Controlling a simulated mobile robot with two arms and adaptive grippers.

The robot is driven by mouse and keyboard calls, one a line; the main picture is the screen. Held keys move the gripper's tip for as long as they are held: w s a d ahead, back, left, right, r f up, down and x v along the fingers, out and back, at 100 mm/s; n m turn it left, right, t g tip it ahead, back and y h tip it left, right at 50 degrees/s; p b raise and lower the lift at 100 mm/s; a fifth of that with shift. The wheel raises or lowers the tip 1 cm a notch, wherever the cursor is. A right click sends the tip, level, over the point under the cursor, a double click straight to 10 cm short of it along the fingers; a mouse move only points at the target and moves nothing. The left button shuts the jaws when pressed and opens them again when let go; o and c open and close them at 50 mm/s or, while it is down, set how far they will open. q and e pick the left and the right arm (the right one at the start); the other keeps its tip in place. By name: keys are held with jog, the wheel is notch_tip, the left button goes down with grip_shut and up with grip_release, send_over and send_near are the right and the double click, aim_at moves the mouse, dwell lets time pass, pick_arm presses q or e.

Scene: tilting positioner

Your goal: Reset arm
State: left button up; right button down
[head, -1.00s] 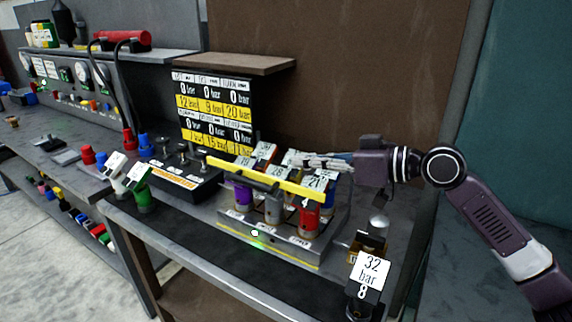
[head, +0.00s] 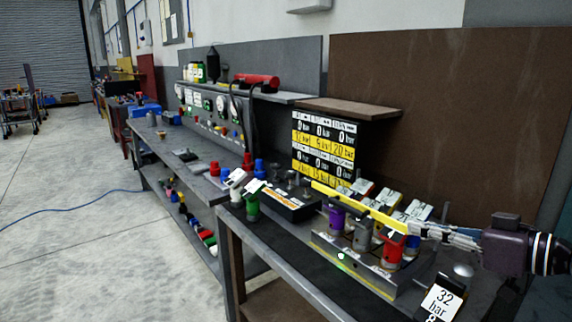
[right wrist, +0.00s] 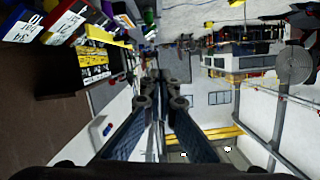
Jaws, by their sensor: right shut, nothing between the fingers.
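My right gripper (head: 412,229) reaches in from the right edge in the head view. Its long fingers are shut and empty, and their tips show at the right end of a yellow bar (head: 350,200). I cannot tell whether they touch it. The bar runs across a metal rack (head: 350,262) with purple, grey and red cylinders and white-labelled blocks. In the right wrist view the two dark fingers (right wrist: 165,82) come together at their tips with nothing between them. My left gripper is not in view.
A stand with a "32 bar" card (head: 441,302) is at the front right of the bench. A pressure board (head: 323,150) stands behind the rack under a brown shelf (head: 350,108). A green bottle-like part (head: 252,207) stands left. Open floor (head: 80,230) lies at left.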

jog(key=s+a+f+g+h, duration=0.15)
jog(key=s+f, duration=0.25)
jog(key=f, duration=0.6)
jog(key=s+a+f+g+h, duration=0.1)
jog(key=s+a+f+g, duration=0.15)
jog(key=f, duration=0.75)
jog(key=s+a+f+g+h, duration=0.1)
jog(key=s+a+f+h, duration=0.3)
jog(key=f, duration=0.6)
jog(key=s+d+f+m+g+h, duration=0.15)
jog(key=s+f, duration=0.35)
jog(key=s, duration=0.5)
jog(key=s+d+f+m+g+h, duration=0.1)
jog(key=s+f+m+g, duration=0.3)
jog(key=s, duration=0.6)
notch_tip(320, 180, down, 26)
jog(key=s+n+t, duration=0.1)
jog(key=n, duration=0.1)
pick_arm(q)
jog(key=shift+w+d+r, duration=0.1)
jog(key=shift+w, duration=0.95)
pick_arm(e)
jog(key=s+d+f+g, duration=0.1)
jog(key=s+d+f, duration=0.2)
jog(key=s+f, duration=1.5)
jog(key=shift+h, duration=0.4)
jog(key=shift+s, duration=0.1)
